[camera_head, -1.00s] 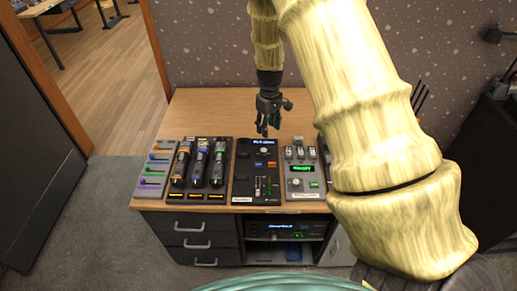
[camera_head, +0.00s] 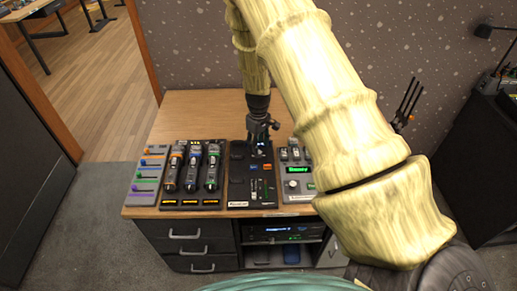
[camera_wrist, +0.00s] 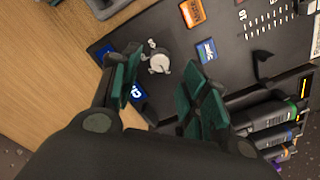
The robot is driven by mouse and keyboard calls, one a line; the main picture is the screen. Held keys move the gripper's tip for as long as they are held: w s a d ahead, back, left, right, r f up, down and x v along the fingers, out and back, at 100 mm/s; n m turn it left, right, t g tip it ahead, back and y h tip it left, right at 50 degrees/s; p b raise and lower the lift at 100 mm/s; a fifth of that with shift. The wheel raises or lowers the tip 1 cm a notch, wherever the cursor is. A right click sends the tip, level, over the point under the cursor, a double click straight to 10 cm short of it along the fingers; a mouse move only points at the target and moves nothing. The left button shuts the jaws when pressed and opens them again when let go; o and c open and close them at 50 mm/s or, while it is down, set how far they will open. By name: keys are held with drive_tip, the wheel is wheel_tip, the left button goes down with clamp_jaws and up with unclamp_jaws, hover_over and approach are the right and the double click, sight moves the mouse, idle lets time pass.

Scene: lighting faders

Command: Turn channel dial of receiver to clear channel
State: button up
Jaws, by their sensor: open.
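The receiver is probably the black panel (camera_head: 238,190) on the desk, directly below my gripper (camera_head: 258,148). In the wrist view its black face (camera_wrist: 225,45) carries a small silver-white dial (camera_wrist: 159,64) and a partly covered blue display (camera_wrist: 137,90). My gripper (camera_wrist: 162,74) is open. Its dark green fingers stand on either side of the dial in the picture, with space visible between each finger and the dial. I cannot tell the remaining height above the panel. In the head view my gripper hides the dial. Which channel is set cannot be read.
Left of the panel is a console with several faders (camera_head: 192,195) and a strip of coloured sliders (camera_head: 148,175). At right is a grey box (camera_head: 298,195) with a green screen and its own knob. The desk's back left (camera_head: 195,110) is bare.

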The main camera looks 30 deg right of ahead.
drive_tip(key=shift+f+p, duration=0.45)
drive_tip(key=shift+f, duration=1.6)
clamp_jaws()
